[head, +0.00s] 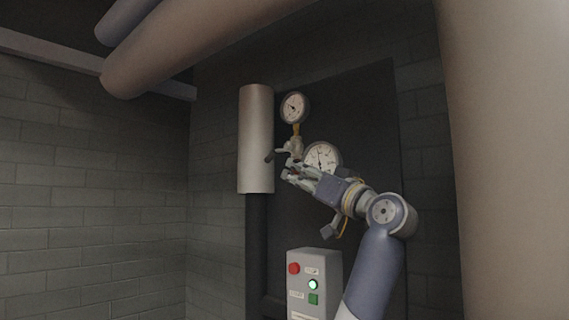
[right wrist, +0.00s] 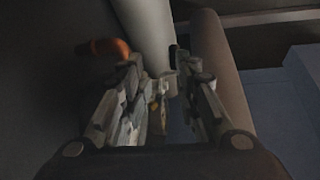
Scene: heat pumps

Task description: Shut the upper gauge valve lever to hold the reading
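The upper gauge (head: 294,107) is a round white dial on a brass stem at the dark panel. Below it sits a pale valve body (head: 296,147). A dark lever (head: 270,157) sticks out to the left from it, roughly level. My right gripper (head: 288,174) is just below the valve, pointing left; contact cannot be told. In the right wrist view its two fingers (right wrist: 160,78) stand apart, with a partly hidden grey and brassy fitting between or behind them. An orange-red rounded part (right wrist: 103,48) shows beyond the left finger. My left gripper is out of view.
A lower gauge (head: 322,157) sits behind my right gripper. A pale vertical cylinder (head: 256,135) stands left of the valve. A control box (head: 314,280) with red and green buttons is below. Large pipes (head: 200,42) cross above, and a thick column (head: 505,150) stands at the right.

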